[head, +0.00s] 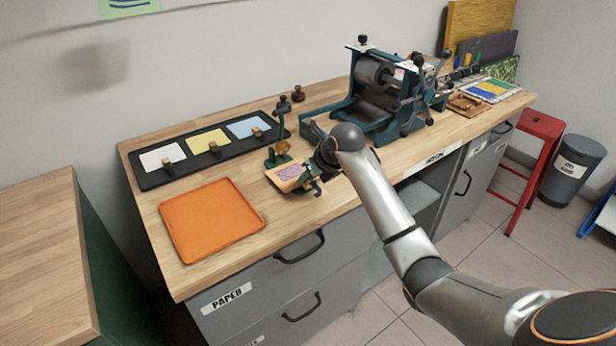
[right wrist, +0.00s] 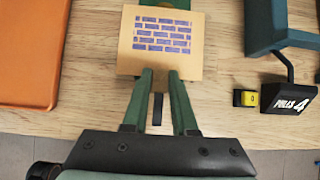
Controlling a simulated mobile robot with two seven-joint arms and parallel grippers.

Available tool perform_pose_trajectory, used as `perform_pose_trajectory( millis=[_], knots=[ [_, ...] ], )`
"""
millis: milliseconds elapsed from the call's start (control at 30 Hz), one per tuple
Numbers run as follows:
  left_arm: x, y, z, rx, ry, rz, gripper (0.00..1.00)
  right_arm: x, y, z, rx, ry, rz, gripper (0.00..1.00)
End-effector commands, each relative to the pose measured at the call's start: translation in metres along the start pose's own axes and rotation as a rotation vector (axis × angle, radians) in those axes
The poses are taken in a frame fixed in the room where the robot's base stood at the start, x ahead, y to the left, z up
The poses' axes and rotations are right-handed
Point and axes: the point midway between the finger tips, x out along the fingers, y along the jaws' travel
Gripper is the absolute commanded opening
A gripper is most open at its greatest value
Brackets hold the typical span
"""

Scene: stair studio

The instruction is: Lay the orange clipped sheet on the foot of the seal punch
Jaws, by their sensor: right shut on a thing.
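The orange clipped sheet (head: 287,173) is a small tan-orange square with a purple print; in the right wrist view (right wrist: 160,42) the print is a brick pattern. My right gripper (head: 314,182) is shut on its near edge, its green fingers (right wrist: 160,75) reaching under the print. The clip is mostly hidden by the fingers. The green seal punch (head: 281,148), with a dark knob on top, stands just behind the sheet. A green part of it (right wrist: 165,4) shows at the sheet's far edge. I cannot tell whether the sheet touches the foot. My left gripper is out of view.
An orange tray (head: 211,219) lies to the left. A black tray (head: 155,182) with white, yellow and blue clipped sheets is behind it. A teal roller press (head: 372,100) stands to the right. A black "PULLS 4" counter (right wrist: 289,101) sits near the bench's front edge.

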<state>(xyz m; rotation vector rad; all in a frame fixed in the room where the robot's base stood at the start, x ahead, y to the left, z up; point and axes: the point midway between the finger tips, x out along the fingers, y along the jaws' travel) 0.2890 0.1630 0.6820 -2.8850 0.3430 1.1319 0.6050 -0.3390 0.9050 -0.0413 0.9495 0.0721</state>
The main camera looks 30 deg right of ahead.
Motion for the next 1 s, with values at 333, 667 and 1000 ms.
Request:
perform_pose_trajectory(
  millis=[333, 667, 1000],
  knots=[
    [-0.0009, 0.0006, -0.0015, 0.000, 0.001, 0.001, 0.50, 0.0007, -0.0001, -0.0008, 0.001, 0.001, 0.000, 0.00],
    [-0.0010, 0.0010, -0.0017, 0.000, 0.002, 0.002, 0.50, 0.0006, 0.0000, -0.0006, 0.000, 0.001, 0.000, 0.58],
    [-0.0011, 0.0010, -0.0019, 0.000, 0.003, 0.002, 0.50, 0.0006, 0.0000, -0.0006, 0.000, 0.001, 0.000, 0.61]
  ],
)
